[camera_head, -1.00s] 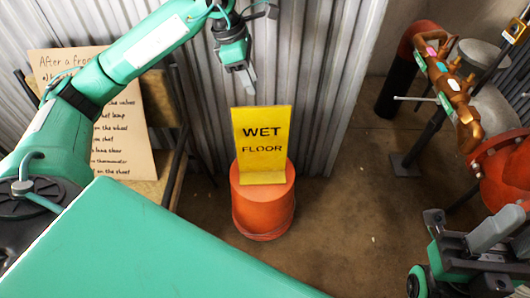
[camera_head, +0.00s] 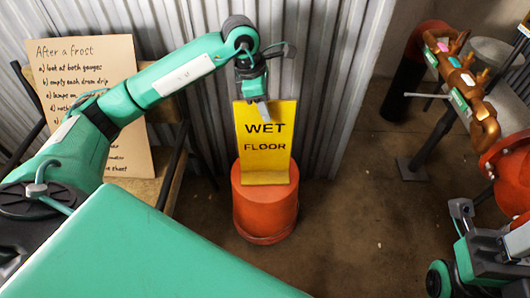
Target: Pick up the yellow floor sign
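The yellow floor sign (camera_head: 265,165), lettered "WET FLOOR", stands upright on top of an orange-red upturned bucket (camera_head: 265,212) in front of the corrugated wall. My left gripper (camera_head: 260,102) points down at the sign's top edge. A grey finger overlaps the front of the sign above the word "WET". Whether the fingers are apart or closed on the sign is hidden from this angle. My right gripper is partly in view at the lower right edge, far from the sign, and its fingers cannot be made out.
A handwritten notice board (camera_head: 92,85) leans on a wooden shelf (camera_head: 160,165) at left. Corrugated metal wall (camera_head: 320,90) stands close behind the bucket. Copper pipework (camera_head: 465,85) and a red flanged pipe (camera_head: 510,170) stand at right. The floor (camera_head: 365,220) right of the bucket is clear.

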